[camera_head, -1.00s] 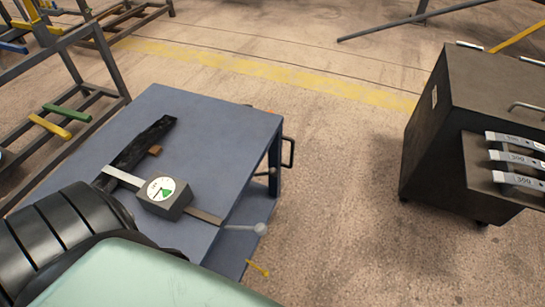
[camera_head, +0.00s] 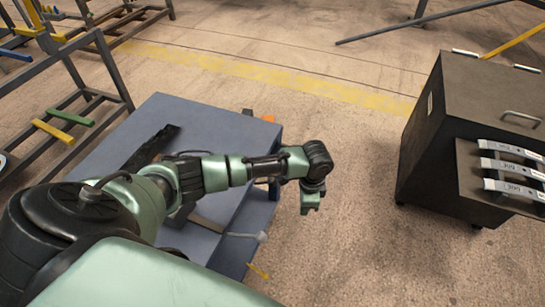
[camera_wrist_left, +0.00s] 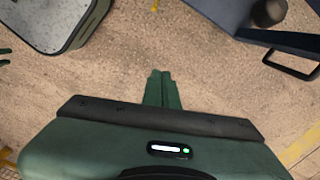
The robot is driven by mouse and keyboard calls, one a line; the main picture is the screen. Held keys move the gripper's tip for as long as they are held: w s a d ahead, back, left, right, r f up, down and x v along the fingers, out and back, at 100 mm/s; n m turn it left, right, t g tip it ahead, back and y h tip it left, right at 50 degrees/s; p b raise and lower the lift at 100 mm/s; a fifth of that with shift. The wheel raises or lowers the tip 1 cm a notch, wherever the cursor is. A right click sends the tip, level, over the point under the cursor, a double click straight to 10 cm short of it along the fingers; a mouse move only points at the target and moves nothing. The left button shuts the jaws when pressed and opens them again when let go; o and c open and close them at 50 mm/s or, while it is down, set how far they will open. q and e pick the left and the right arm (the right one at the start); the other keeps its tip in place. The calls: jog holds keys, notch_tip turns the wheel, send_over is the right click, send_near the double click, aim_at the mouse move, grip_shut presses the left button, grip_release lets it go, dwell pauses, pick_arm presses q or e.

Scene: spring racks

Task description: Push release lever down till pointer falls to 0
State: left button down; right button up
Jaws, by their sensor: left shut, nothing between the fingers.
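The blue-grey table (camera_head: 185,112) stands left of centre in the head view. A lever rod with a pale round knob (camera_head: 262,237) sticks out past its right edge. My left arm lies across the table and hides the dial, so the pointer cannot be read. My left gripper (camera_head: 311,208) is shut and empty, in the air beyond the table's right side. It points down, above and to the right of the knob in the picture. The left wrist view shows its closed green fingers (camera_wrist_left: 162,90) over bare floor. My right gripper is not in view.
A dark cabinet (camera_head: 455,110) with labelled bars stands at the right. A metal rack (camera_head: 85,100) is at the left. The floor between table and cabinet is clear. In the left wrist view, a black handle (camera_wrist_left: 291,68) juts from the table.

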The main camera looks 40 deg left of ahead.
pick_arm(q)
jog(key=w+a+r+g+y, duration=0.1)
jog(key=w+a+r+y, duration=0.1)
jog(key=a+r, duration=0.8)
jog(key=shift+w+a+r+p, duration=0.3)
jog(key=shift+w+a, duration=0.25)
jog(key=shift+w, duration=0.25)
jog(key=shift+f, duration=0.25)
jog(key=b+x, duration=0.6)
jog(key=b, duration=0.2)
jog(key=shift+s+a+f, duration=0.15)
jog(key=shift+s+f, duration=0.05)
jog(key=shift+f, duration=0.15)
